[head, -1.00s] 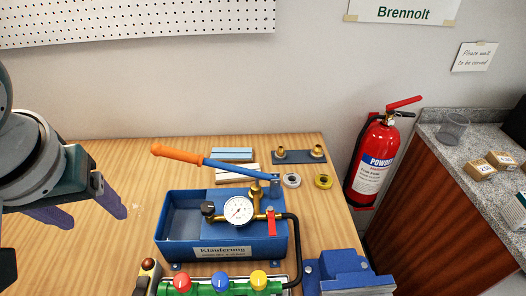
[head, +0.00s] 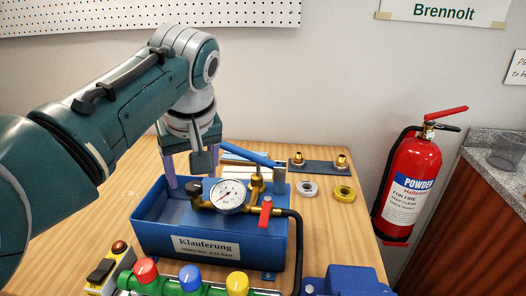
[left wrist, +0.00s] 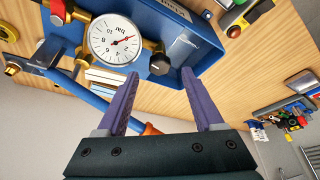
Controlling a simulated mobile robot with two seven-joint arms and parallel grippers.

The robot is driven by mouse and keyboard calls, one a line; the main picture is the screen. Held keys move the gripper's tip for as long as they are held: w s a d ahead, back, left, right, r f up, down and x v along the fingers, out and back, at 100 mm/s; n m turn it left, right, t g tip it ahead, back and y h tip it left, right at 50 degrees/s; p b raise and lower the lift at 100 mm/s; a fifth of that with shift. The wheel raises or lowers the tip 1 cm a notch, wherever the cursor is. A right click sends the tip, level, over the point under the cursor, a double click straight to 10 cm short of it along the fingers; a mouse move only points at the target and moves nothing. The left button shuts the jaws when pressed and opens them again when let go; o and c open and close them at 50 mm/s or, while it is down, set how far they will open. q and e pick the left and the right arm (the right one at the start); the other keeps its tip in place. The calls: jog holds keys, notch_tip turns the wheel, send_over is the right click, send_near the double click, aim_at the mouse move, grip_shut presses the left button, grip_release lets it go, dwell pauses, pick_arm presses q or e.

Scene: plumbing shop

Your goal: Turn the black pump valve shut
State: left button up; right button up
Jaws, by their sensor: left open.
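The black pump valve knob (head: 193,188) sits on the brass fitting left of the round gauge (head: 229,196), on the blue pump box (head: 160,240). It also shows in the left wrist view (left wrist: 159,63), just beyond the gap between my fingertips. My left gripper (head: 191,172) is open with purple fingers, hanging over the box's back left, close to the knob. In the left wrist view my left gripper (left wrist: 160,76) has nothing between its fingers. The red lever (head: 265,212) hangs down right of the gauge. My right gripper is not in view.
The blue pump handle (head: 247,157) runs behind my left gripper, which hides its orange grip. A green manifold with red (head: 145,270), blue and yellow knobs stands in front. Brass fittings lie at the back right, and a fire extinguisher (head: 411,185) is beyond the table.

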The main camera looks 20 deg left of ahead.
aim_at(194, 185)
pick_arm(q)
jog(key=shift+x, duration=1.5)
jog(key=shift+d, duration=0.1)
grip_shut()
